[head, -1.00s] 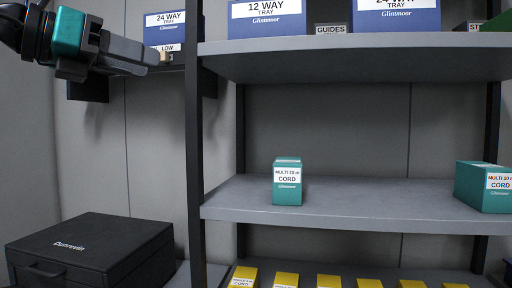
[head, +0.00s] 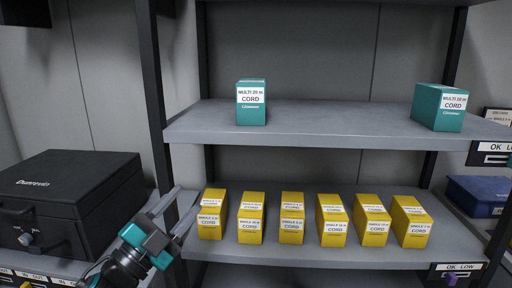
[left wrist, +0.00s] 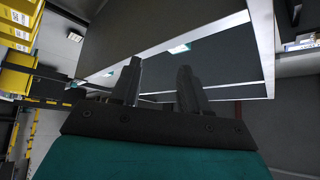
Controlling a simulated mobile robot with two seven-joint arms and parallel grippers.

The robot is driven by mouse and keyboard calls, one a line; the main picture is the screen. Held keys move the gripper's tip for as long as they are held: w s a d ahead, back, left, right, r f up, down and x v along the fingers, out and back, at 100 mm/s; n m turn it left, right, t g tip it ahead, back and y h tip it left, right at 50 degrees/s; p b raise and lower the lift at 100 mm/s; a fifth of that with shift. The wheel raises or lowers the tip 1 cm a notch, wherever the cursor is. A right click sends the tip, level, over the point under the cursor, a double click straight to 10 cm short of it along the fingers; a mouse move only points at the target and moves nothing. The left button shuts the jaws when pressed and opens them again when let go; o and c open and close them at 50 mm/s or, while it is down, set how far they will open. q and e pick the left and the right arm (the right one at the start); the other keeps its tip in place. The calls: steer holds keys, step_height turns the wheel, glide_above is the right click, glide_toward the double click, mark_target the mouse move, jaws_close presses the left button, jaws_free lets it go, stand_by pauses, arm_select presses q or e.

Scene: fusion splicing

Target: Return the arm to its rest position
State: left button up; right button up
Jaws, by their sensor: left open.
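My left gripper (head: 176,215) is in the lower left of the head view, in front of the shelf's left post. Its two fingers are apart and nothing is between them. In the left wrist view the fingers (left wrist: 160,84) also stand apart and empty, below the underside of a grey shelf. My right gripper is not in view.
A black Dunrevin case (head: 66,205) stands left of my left gripper. Several yellow cord boxes (head: 291,218) line the lower shelf (head: 300,256) just to its right. Two teal cord boxes (head: 251,103) stand on the shelf above (head: 320,124). A blue bin (head: 478,194) is at far right.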

arm_select(q)
steer(key=s+a+f+n+y, duration=0.1)
steer(key=s+f+n+y, duration=0.15)
steer(key=f, duration=0.35)
steer(key=s+a+f+n+g+y, duration=0.1)
steer(key=s+f+n+y, duration=0.1)
steer(key=f+n+y, duration=0.3)
steer(key=s+a+f+n+y, duration=0.1)
steer(key=s+f+n, duration=0.15)
steer(key=f, duration=0.45)
steer(key=s+f+n+g+y, duration=0.2)
steer(key=s+f+n+g, duration=0.3)
steer(key=s+f, duration=0.9)
steer(key=shift+s+a+f+n+g, duration=0.2)
steer(key=shift+s+f+n+g, duration=0.15)
steer(key=shift+f+g, duration=0.6)
steer(key=shift+w+y, duration=0.1)
steer(key=shift+y, duration=0.15)
